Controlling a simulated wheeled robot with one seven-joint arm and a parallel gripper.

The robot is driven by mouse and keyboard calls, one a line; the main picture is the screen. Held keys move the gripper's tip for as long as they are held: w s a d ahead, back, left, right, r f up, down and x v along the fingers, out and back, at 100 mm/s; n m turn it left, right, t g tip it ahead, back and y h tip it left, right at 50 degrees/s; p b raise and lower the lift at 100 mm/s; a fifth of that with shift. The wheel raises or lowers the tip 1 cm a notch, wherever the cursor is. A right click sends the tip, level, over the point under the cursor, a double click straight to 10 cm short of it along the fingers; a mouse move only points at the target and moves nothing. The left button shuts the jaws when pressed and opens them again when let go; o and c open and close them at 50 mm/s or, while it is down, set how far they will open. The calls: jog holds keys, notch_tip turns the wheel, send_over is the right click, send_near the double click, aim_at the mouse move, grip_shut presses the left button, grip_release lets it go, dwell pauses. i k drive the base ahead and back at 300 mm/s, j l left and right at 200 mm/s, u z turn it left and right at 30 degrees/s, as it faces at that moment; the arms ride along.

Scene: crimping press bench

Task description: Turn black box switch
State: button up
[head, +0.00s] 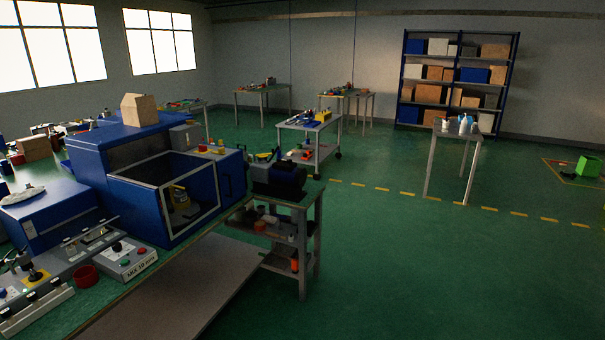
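A grey control box (125,260) sits on the bench at the lower left, near the front edge. On its top are a dark round knob or button (117,247), a green one (125,262) and a small red one. A separate dark box (278,178) stands on a small side table right of the blue press (150,190); no switch can be made out on it. I cannot tell which of these carries the black switch, nor how any switch is set. My gripper is not in view.
The bench (190,262) runs along the left. A yellow-based black lever (36,273) and a red cup (85,276) stand left of the control box. The side table (303,235) stands beyond the bench. Green floor (400,270) is open to the right.

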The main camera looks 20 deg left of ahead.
aim_at(35, 276)
jog(key=i+j+u, duration=0.15)
jog(key=i+u, duration=0.5)
jog(key=u, duration=0.15)
jog(key=i+u, duration=0.4)
jog(key=i+l+u, duration=0.15)
jog(key=u, duration=0.3)
jog(key=i+j+u, duration=0.2)
jog(key=i, duration=0.25)
jog(key=i+j+u, duration=0.25)
jog(key=i, duration=0.2)
jog(key=i+j+u, duration=0.2)
jog(key=i, duration=0.25)
jog(key=i+j, duration=0.25)
jog(key=i+j+z, duration=0.15)
jog(key=j, duration=0.25)
jog(key=i, duration=0.05)
